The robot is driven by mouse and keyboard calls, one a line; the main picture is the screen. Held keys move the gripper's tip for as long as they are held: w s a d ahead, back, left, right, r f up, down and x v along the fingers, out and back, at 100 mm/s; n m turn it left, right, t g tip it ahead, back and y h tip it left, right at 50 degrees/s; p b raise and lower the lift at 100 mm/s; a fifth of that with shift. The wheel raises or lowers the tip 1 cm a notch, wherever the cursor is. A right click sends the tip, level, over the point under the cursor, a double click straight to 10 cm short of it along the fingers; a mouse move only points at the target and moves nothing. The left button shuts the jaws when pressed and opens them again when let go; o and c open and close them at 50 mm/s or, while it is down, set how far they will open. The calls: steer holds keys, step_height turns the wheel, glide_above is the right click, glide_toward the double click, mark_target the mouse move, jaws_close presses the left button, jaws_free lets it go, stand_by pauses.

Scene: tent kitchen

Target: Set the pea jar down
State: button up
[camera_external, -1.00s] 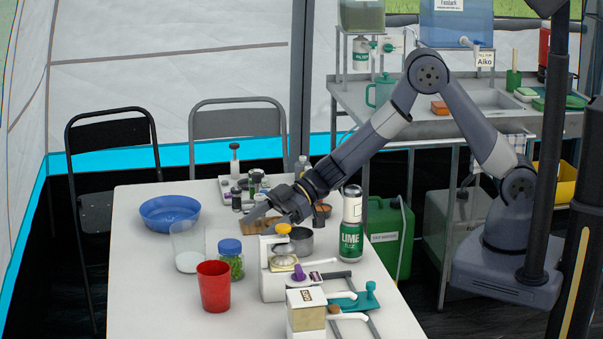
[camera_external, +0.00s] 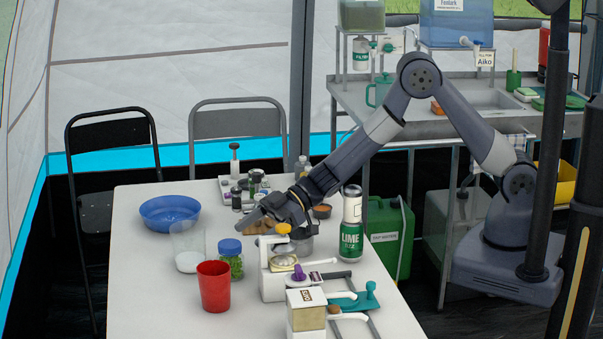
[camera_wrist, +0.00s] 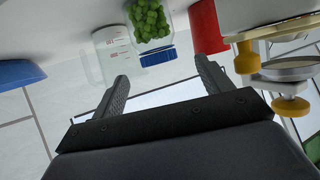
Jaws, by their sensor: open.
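The pea jar (camera_external: 230,262) is clear with green peas and a blue lid, and stands upright on the white table (camera_external: 150,300). It stands between a clear measuring cup and a red cup. In the wrist view the pea jar (camera_wrist: 149,22) appears upside down beyond the fingertips, its blue lid towards me. My gripper (camera_external: 258,222) is above the table, behind and to the right of the jar in the external view. In the wrist view my gripper (camera_wrist: 160,75) has its two fingers spread apart with nothing between them, clear of the jar.
The red cup (camera_external: 214,287) and measuring cup (camera_external: 188,248) flank the jar closely. A scale-like device (camera_external: 280,272) stands right of it, with a metal pot (camera_external: 301,243) behind. A blue bowl (camera_external: 169,211) is at the back left. The table's front left is clear.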

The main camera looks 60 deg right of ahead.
mark_target(238, 241)
steer(key=shift+p+x, duration=0.5)
steer(key=shift+x, duration=3.25)
steer(key=shift+w+d, duration=0.1)
steer(key=shift+w, duration=0.05)
steer(key=shift+r, duration=0.1)
steer(key=c, duration=1.3)
step_height(238, 241, up, 10)
steer(key=shift+p, duration=0.9)
